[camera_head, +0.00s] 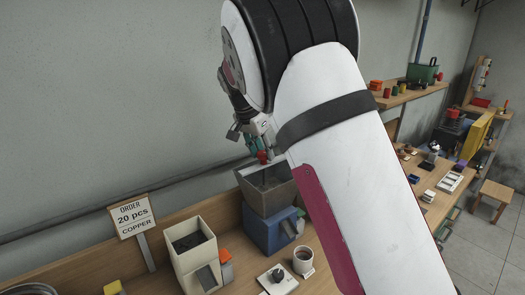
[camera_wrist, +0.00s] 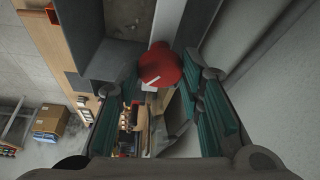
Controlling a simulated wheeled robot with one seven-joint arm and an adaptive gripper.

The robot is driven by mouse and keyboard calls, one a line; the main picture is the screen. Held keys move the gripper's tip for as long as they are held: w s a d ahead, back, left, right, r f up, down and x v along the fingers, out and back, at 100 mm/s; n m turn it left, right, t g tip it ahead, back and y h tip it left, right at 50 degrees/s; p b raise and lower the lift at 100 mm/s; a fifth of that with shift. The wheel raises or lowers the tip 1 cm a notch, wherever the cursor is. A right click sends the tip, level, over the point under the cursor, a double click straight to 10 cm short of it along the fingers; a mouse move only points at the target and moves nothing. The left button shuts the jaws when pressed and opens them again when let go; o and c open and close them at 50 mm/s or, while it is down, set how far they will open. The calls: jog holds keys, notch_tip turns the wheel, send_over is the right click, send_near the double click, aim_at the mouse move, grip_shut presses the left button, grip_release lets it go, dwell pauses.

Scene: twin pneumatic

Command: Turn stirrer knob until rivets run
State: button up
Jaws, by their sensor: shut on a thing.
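The stirrer knob (camera_head: 262,157) is small and red at the back rim of a grey hopper (camera_head: 268,195) that stands on a blue base (camera_head: 270,232). In the wrist view the knob (camera_wrist: 160,68) is a red disc with a white pointer mark. My gripper (camera_head: 257,143) reaches down to the knob from above. In the wrist view its green-padded fingers (camera_wrist: 168,80) stand on either side of the knob, shut on it. The hopper interior (camera_wrist: 127,20) looks dark; no rivets can be made out there.
A second, cream-coloured hopper unit (camera_head: 193,252) stands to the left. An order sign (camera_head: 131,215) reads 20 pcs copper. The wall is close behind.

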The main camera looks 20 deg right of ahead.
dwell(0.5)
jog(key=o, duration=1.2)
jog(key=shift+c, duration=0.2)
jog(key=v, duration=1.2)
jog(key=shift+w, duration=0.15)
jog(key=s+d+r+n+t+y, duration=0.1)
jog(key=s+d+n+y, duration=0.2)
jog(key=s, duration=1.1)
jog(key=s+d+r+n+t+y, duration=0.15)
jog(key=s+n, duration=0.35)
jog(key=s, duration=0.8)
jog(key=s+f+n, duration=0.3)
jog(key=s+f, duration=0.3)
jog(key=s, duration=0.4)
jog(key=shift+h, duration=0.35)
